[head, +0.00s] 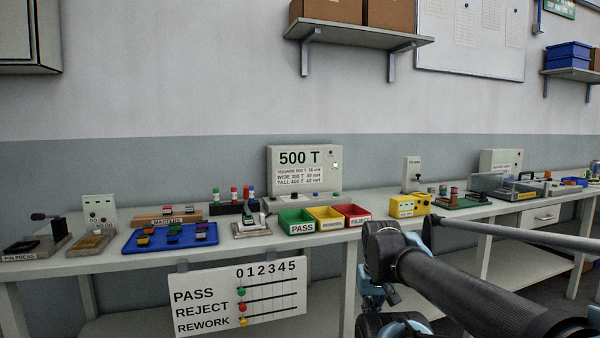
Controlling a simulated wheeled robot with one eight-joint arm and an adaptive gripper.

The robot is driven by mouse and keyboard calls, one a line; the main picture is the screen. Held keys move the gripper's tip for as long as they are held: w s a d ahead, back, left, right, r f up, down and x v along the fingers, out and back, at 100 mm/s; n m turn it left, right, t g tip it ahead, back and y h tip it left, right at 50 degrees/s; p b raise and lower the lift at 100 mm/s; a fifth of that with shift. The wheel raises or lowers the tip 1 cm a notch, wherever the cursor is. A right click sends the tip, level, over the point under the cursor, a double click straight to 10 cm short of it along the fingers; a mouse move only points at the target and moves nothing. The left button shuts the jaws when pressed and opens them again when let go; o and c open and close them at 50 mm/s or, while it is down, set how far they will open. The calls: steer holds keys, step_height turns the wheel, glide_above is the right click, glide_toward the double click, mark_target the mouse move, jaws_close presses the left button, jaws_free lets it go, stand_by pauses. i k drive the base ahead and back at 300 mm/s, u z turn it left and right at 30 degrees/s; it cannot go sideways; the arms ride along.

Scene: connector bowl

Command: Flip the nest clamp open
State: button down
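A small fixture (252,231) with a pale base sits near the front edge of the bench, between the blue tray and the green bin. It looks like the nest with its clamp. A dark and green part with a light upright piece stands on it. It is too small to tell whether the clamp is open or shut. My arm reaches in from the lower right and bends down in front of the bench, right of the fixture and apart from it. I cannot make out my gripper's fingers.
Green (297,229), yellow (327,225) and red (352,222) bins stand right of the fixture. A blue tray (144,244) with several connectors lies left. A "500 T" tester (303,158) stands behind. A tally board (215,309) hangs below the bench edge (100,259).

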mark_target(246, 188)
steer(key=z, duration=0.25)
steer(key=k, duration=1.55)
steer(key=u, duration=0.3)
steer(key=i, duration=1)
